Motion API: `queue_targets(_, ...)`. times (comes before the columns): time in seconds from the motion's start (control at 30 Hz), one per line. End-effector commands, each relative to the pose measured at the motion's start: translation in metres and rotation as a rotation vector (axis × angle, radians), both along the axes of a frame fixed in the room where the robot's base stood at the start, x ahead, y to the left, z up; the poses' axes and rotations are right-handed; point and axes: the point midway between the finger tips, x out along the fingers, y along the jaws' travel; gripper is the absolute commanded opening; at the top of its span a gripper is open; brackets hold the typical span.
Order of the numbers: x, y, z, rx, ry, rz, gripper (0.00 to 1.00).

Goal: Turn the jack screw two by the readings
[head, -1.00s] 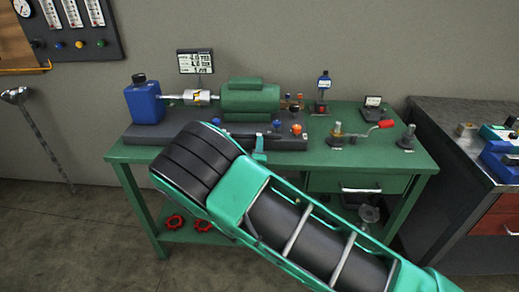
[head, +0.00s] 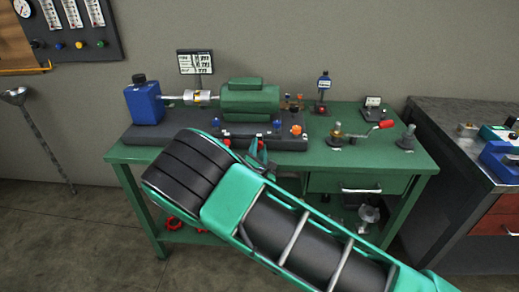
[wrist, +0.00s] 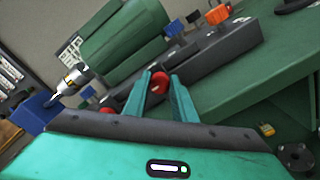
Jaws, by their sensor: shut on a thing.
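A green motor (head: 250,98) sits on a dark grey base (head: 180,137) on the green bench. In the wrist view the motor (wrist: 125,38) is at the upper left. A red knob (wrist: 160,80) is at the base's front, between the fingers of my gripper (wrist: 161,98), which is shut on it. In the head view my gripper (head: 257,153) is at the front of the base, partly hidden by my arm. A second red knob (head: 227,142) is left of it. I cannot tell any numbering. The display (head: 195,62) behind shows several rows, too small to read surely.
Blue (head: 277,124) and orange (head: 297,130) knobs stand on the base near my gripper. A blue pump (head: 143,103) is at left, joined by a shaft coupling (head: 200,97). The bench front between is clear.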

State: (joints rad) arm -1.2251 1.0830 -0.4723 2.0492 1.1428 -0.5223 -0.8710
Motion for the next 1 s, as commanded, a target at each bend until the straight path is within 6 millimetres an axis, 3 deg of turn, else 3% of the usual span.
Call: queue_targets(1.0,-0.0026,0.0034,-0.0059,-0.939,0.042,0.009,0.02)
